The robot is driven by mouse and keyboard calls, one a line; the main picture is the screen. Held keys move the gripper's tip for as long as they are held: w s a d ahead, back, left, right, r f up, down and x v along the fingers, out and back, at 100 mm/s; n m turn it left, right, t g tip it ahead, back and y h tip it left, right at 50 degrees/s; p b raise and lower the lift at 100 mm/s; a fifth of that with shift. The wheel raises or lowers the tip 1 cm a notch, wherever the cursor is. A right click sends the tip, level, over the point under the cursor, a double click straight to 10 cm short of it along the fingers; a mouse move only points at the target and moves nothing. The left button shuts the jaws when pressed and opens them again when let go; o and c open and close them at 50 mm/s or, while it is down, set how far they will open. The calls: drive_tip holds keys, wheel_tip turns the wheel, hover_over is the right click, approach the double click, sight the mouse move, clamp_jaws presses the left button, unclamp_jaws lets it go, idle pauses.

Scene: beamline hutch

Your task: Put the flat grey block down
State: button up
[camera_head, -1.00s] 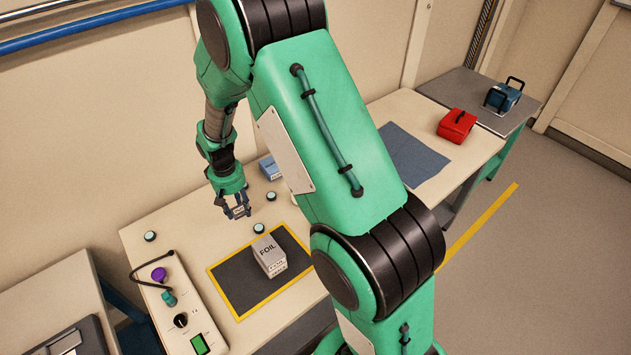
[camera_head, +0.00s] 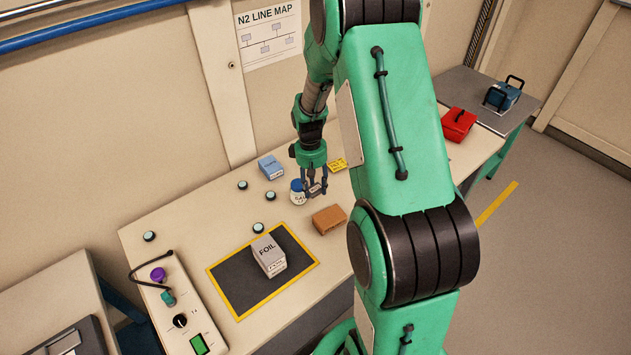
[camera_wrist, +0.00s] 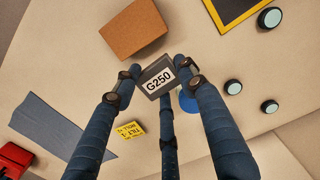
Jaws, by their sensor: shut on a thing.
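The flat grey block (camera_wrist: 157,77), with a white "G250" label, sits between the fingertips of my gripper (camera_wrist: 158,76) in the wrist view. My gripper is shut on it. In the head view my gripper (camera_head: 315,190) hangs over the table, beside a white jar with a blue lid (camera_head: 297,191) and behind a brown block (camera_head: 329,219). The grey block shows there only as a small piece at the fingertips. Its height above the table is hard to tell. In the wrist view the jar's blue lid (camera_wrist: 188,103) is partly hidden behind a finger.
A grey FOIL box (camera_head: 268,256) stands on a yellow-edged dark mat (camera_head: 240,288). Several small round discs lie about. A control box (camera_head: 185,310) is at left, a red case (camera_head: 458,124) at right.

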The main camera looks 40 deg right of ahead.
drive_tip(key=s+d, duration=0.1)
drive_tip(key=d, duration=0.1)
drive_tip(key=shift+s+d, duration=0.4)
drive_tip(key=shift+f, duration=2.45)
drive_tip(key=shift+w, duration=0.1)
drive_tip(key=w+d, duration=0.2)
drive_tip(key=w, duration=0.2)
drive_tip(key=w+d+f+b, duration=0.1)
drive_tip(key=w+d, duration=0.2)
drive_tip(key=w, duration=0.2)
drive_tip(key=w+d, duration=0.2)
drive_tip(key=w, duration=0.3)
drive_tip(key=shift+d+f+b, duration=0.25)
drive_tip(key=shift+b, duration=0.15)
drive_tip(key=shift+f, duration=0.1)
drive_tip(key=shift+f+b, duration=0.4)
drive_tip(key=shift+f, duration=1.25)
drive_tip(key=shift+f, duration=0.65)
